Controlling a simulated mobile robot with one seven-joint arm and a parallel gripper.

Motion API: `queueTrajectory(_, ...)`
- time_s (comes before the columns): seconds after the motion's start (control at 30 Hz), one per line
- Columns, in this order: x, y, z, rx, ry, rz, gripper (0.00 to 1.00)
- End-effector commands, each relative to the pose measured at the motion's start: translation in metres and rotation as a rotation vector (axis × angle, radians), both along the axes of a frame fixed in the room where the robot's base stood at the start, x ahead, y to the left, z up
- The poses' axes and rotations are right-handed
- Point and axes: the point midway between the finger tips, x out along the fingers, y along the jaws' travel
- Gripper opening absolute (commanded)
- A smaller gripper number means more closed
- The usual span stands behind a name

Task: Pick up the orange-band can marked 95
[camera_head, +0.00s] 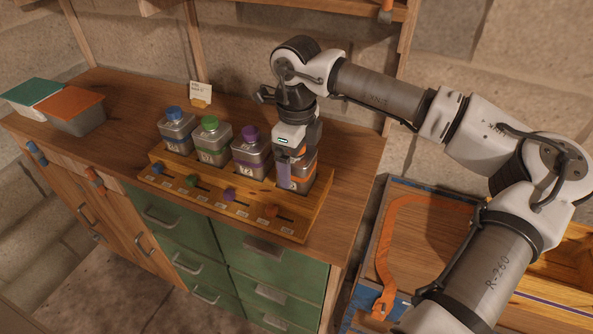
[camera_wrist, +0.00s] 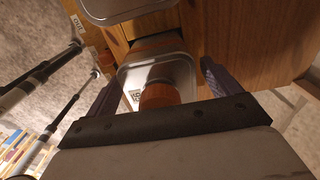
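The orange-band can (camera_head: 309,171) stands upright at the right end of the wooden rack. In the wrist view its grey metal top (camera_wrist: 183,74) and orange cap (camera_wrist: 160,95) face me; a small printed label beside the cap is too small to read. My gripper (camera_head: 296,165) points down over this can, with one finger hanging in front of its near side. In the wrist view my gripper's dark fingers (camera_wrist: 160,90) lie on either side of the can's top. A narrow gap shows at the right finger; contact at the left is unclear.
Cans with purple (camera_head: 251,160), green (camera_head: 213,146) and blue (camera_head: 176,134) caps stand left of it in the rack (camera_head: 212,205). A card (camera_head: 201,93) stands behind them. Green-lidded (camera_head: 38,91) and orange-lidded (camera_head: 74,103) boxes sit at the counter's left. An orange strap (camera_head: 382,255) hangs over the right-hand bench.

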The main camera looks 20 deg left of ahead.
Motion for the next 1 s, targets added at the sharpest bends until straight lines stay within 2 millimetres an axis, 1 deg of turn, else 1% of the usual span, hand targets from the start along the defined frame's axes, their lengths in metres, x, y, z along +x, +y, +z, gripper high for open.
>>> queueTrajectory(0.03, 0.000, 0.000, 0.000, 0.000, 0.000, 0.000, 0.84)
queueTrajectory(0.07, 0.000, 0.000, 0.000, 0.000, 0.000, 0.000, 0.80)
queueTrajectory(0.5, 0.000, 0.000, 0.001, 0.000, 0.000, 0.000, 0.22)
queueTrajectory(0.83, 0.001, 0.000, 0.004, 0.002, -0.002, 0.000, 0.22)
queueTrajectory(1.0, 0.001, 0.000, 0.017, 0.001, -0.003, -0.001, 0.22)
